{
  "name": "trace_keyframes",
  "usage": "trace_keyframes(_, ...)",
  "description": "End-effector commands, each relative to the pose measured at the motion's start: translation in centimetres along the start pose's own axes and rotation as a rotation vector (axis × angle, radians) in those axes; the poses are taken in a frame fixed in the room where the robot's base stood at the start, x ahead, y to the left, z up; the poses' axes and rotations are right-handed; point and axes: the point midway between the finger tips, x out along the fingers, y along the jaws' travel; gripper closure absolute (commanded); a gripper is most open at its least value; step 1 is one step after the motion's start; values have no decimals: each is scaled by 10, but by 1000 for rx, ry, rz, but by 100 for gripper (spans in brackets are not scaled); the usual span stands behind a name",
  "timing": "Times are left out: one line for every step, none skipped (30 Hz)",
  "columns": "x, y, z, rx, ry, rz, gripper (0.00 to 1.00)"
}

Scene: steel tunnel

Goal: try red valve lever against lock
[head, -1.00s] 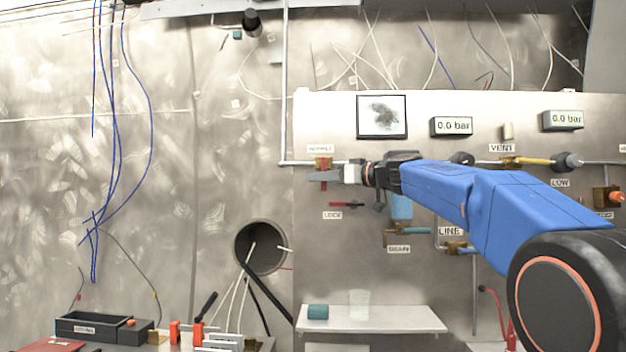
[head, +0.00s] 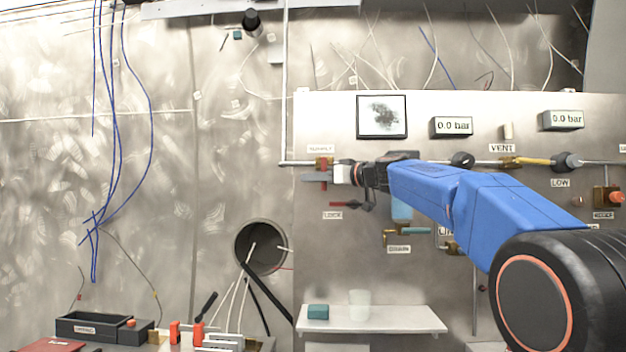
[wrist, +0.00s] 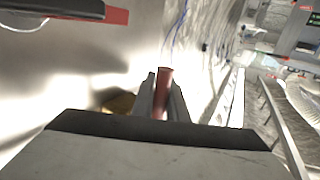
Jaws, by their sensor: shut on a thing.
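The red valve lever (wrist: 163,92) stands between the two fingers of my gripper (wrist: 160,100) in the wrist view, and the fingers are shut on it. In the head view the red lever (head: 324,186) hangs down from a brass valve (head: 323,162) on the panel's left end. My gripper (head: 318,178) reaches it from the right, with its fingers across the lever. The lock (head: 345,204), a small red and dark piece above the LOCK label (head: 332,215), sits just below. My gripper hides part of the lever.
Two gauges (head: 452,126) (head: 563,120) read 0.0 bar. A yellow lever (head: 535,161) and a teal-handled valve (head: 415,230) are on the panel.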

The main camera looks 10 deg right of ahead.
Motion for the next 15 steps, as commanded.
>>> trace_keyframes(-1, 0, 0, -10, -11, -1, 100)
trace_keyframes(-1, 1, 0, -17, -21, -1, 100)
trace_keyframes(-2, 1, 1, -27, -35, 0, 100)
trace_keyframes(-2, 2, 1, -33, -46, 0, 100)
trace_keyframes(-3, 2, 2, -41, -58, 0, 100)
trace_keyframes(-3, 2, 2, -51, -72, 0, 100)
trace_keyframes(-4, 3, 2, -57, -81, -1, 100)
trace_keyframes(-4, 3, 3, -62, -90, 0, 100)
trace_keyframes(-4, 3, 3, -68, -100, 0, 100)
trace_keyframes(-5, 4, 3, -72, -105, 0, 100)
trace_keyframes(-5, 4, 4, -75, -110, 1, 100)
trace_keyframes(-6, 4, 4, -78, -113, 1, 100)
trace_keyframes(-6, 4, 4, -78, -115, 1, 100)
trace_keyframes(-6, 4, 4, -78, -115, 1, 100)
trace_keyframes(-6, 4, 4, -78, -115, 1, 100)
